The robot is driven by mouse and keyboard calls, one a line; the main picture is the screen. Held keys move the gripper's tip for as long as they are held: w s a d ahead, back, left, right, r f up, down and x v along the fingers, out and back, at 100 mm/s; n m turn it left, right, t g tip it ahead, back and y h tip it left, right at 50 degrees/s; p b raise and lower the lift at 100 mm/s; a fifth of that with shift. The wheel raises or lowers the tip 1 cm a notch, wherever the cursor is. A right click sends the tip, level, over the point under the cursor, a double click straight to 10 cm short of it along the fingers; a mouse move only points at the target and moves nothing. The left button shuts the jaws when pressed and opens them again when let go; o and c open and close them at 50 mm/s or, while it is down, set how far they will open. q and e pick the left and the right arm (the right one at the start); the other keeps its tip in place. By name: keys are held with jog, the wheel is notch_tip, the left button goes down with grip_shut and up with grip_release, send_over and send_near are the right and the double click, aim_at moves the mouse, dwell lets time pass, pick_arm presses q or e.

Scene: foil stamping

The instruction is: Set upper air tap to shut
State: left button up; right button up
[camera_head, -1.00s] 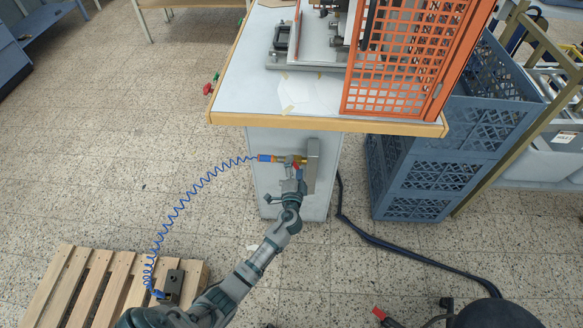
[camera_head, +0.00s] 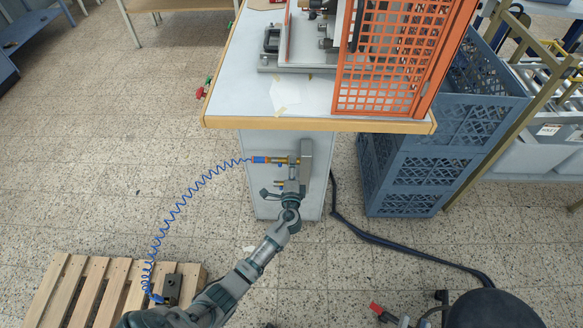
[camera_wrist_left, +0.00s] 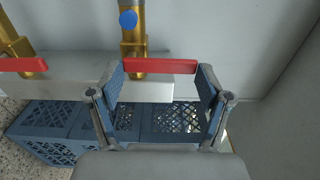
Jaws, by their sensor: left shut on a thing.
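Two brass taps come out of a grey block (camera_head: 305,158) on the cabinet side below the tabletop. The upper tap (camera_head: 285,160) has a coiled blue hose on its end; it also shows in the left wrist view (camera_wrist_left: 134,38). The lower tap (camera_head: 280,183) shows at the left wrist view's left edge (camera_wrist_left: 14,40). My left gripper (camera_wrist_left: 161,82) is shut on the upper tap's red handle (camera_wrist_left: 160,66), a finger at each end. The handle lies crosswise to the brass body, as does the lower tap's red handle (camera_wrist_left: 22,64). My right gripper (camera_head: 440,308) is partly visible at the bottom edge; its jaws are unclear.
The table (camera_head: 240,90) overhangs the taps. Blue crates (camera_head: 415,175) stand to the right. A dark hose (camera_head: 400,247) runs along the floor. The blue coiled hose (camera_head: 180,200) hangs left toward a wooden pallet (camera_head: 75,290).

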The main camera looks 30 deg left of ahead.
pick_arm(q)
jog(key=shift+d+f, duration=0.2)
jog(key=shift+d, duration=0.05)
jog(key=o, duration=1.1)
jog(key=shift+w+f, duration=0.1)
jog(key=shift+w, duration=0.05)
jog(key=shift+r, duration=0.2)
jog(key=v, duration=1.2)
jog(key=shift+a+f, duration=0.1)
jog(key=shift+f, duration=0.05)
